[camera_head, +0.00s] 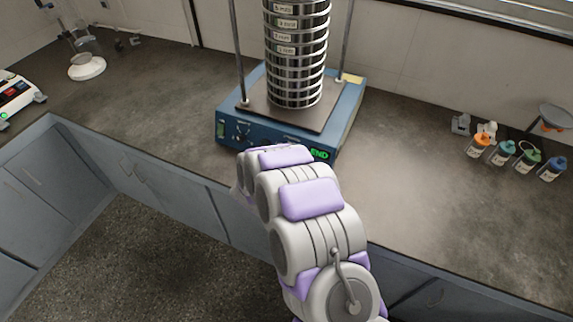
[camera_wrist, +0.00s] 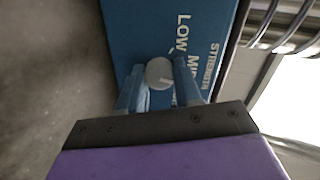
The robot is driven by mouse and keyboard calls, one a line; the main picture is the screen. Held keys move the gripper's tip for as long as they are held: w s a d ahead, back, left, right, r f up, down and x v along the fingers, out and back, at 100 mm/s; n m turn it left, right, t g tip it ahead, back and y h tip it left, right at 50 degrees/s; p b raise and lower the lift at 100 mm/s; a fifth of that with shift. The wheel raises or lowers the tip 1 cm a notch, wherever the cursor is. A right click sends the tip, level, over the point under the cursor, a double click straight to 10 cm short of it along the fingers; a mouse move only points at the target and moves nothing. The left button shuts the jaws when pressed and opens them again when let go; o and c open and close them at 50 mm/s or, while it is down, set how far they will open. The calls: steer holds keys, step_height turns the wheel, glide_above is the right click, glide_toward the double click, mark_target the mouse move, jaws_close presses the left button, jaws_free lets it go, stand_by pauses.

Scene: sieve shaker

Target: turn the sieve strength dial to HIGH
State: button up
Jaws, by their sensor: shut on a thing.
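The blue sieve shaker (camera_head: 345,115) stands on the counter with a tall stack of metal sieves (camera_head: 295,60) on its plate. In the wrist view, the round pale strength dial (camera_wrist: 159,72) sits on the blue front panel (camera_wrist: 150,25). The printed words STRENGTH and LOW show beside it, with part of another word; HIGH is not visible. My gripper (camera_wrist: 159,69) has one blue finger on each side of the dial and is shut on it. I cannot tell for certain where the dial's mark points. In the head view my arm hides the dial and the gripper.
A green END display (camera_head: 319,154) shows on the shaker's front. Several small bottles (camera_head: 502,153) stand at the right, and a glass flask stand (camera_head: 86,67) is at the back left.

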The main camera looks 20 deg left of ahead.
steer(key=m+b, duration=0.2)
steer(key=m, duration=0.1)
steer(key=shift+s+f+m, duration=0.2)
steer(key=shift+f+m, duration=0.1)
steer(key=shift+f, duration=0.1)
steer(key=m, duration=0.4)
steer(key=shift+m, duration=0.4)
steer(key=o, duration=0.8)
steer(key=shift+o, duration=1.2)
steer(key=shift+w+r, duration=0.1)
steer(key=shift+r, duration=0.05)
steer(key=shift+r, duration=0.1)
steer(key=p+v, duration=0.3)
steer(key=v, duration=1.4)
steer(key=shift+s+f, duration=0.2)
steer(key=shift+f, duration=0.1)
steer(key=shift+a, duration=0.1)
